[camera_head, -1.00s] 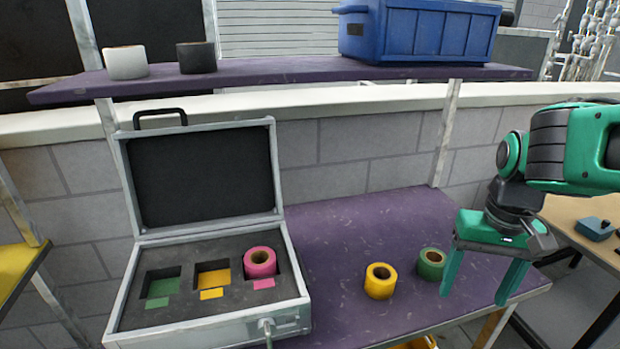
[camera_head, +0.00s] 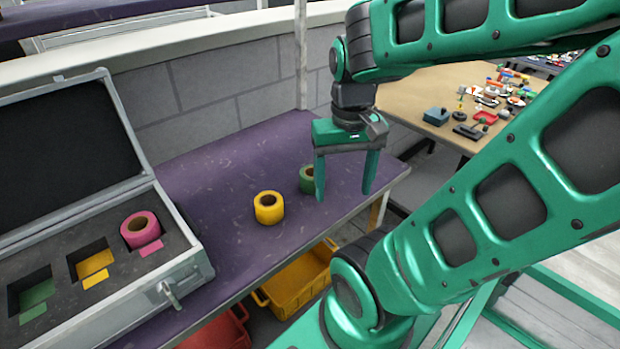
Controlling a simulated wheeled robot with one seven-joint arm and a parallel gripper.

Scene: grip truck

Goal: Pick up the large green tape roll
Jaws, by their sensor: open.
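The green tape roll (camera_head: 307,180) lies on the purple table (camera_head: 222,165), to the right of the yellow tape roll (camera_head: 268,207). My gripper (camera_head: 344,194) is open and empty, pointing down, with its fingers apart. In the picture its left finger overlaps the right part of the green roll and hides it. I cannot tell whether the finger touches the roll or hangs in front of it.
An open case (camera_head: 188,274) stands at the left with a pink tape roll (camera_head: 141,229) in one slot and empty green and yellow slots. A yellow bin (camera_head: 297,287) sits below the table. A tan table (camera_head: 428,85) with many small items stands behind.

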